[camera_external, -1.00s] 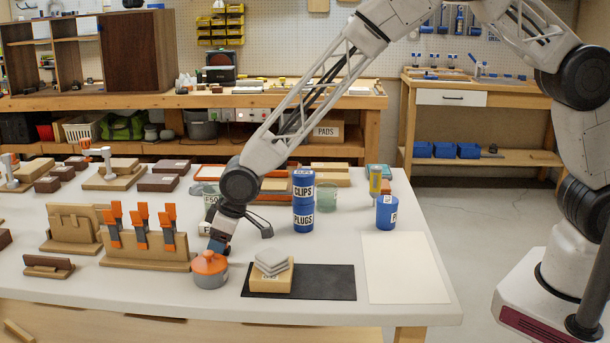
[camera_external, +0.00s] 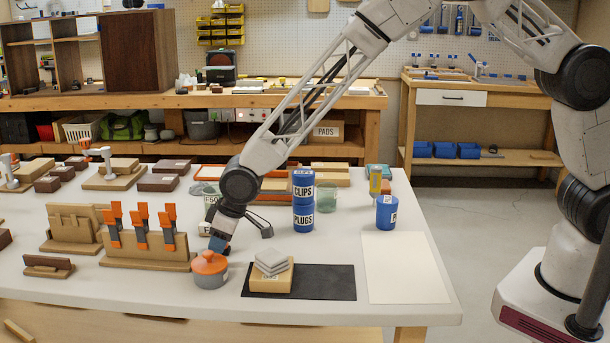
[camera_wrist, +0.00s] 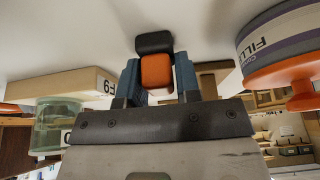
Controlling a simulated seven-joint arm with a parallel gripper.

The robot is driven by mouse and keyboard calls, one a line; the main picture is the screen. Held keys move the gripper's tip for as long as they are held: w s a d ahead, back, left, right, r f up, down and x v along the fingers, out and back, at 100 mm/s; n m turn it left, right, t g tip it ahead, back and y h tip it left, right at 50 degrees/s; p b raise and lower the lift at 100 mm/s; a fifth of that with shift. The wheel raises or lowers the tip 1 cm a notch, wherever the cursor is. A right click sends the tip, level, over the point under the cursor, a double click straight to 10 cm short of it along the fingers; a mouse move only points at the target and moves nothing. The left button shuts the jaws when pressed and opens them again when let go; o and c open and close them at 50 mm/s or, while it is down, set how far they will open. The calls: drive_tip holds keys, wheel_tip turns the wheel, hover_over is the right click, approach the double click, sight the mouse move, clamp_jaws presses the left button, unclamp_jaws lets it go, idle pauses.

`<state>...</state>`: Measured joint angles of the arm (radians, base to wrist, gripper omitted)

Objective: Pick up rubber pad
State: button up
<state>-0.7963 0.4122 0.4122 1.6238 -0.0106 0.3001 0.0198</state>
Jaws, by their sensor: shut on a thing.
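My gripper (camera_external: 218,246) is low over the bench, just behind the grey pot with an orange lid (camera_external: 210,269). In the wrist view its blue fingers (camera_wrist: 158,80) are closed on a small orange and black block (camera_wrist: 155,69). The orange part is between the fingers and the black part is beyond their tips. I cannot tell whether this block is the rubber pad. A stack of grey pads (camera_external: 272,261) sits on a wooden block (camera_external: 271,281), apart from my gripper. A flat black mat (camera_external: 325,282) lies under that block.
A wooden rack with orange-handled clamps (camera_external: 145,257) stands left of my gripper. Blue tins marked CLIPS and PLUGS (camera_external: 303,200), a green glass (camera_external: 327,199) and a blue cup (camera_external: 387,212) stand to the right. A cream sheet (camera_external: 405,268) lies clear at the bench's right end.

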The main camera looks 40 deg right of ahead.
drive_tip(key=shift+r, duration=0.2)
drive_tip(key=shift+r, duration=0.55)
wheel_tip(320, 180, up, 2)
drive_tip(key=shift+r, duration=0.1)
drive_tip(key=s+d, duration=0.3)
drive_tip(key=s+d+r, duration=0.1)
drive_tip(key=s+d, duration=0.7)
drive_tip(key=shift+s+d+r, duration=0.15)
drive_tip(key=shift+s, duration=0.05)
drive_tip(key=shift+s+d, duration=0.1)
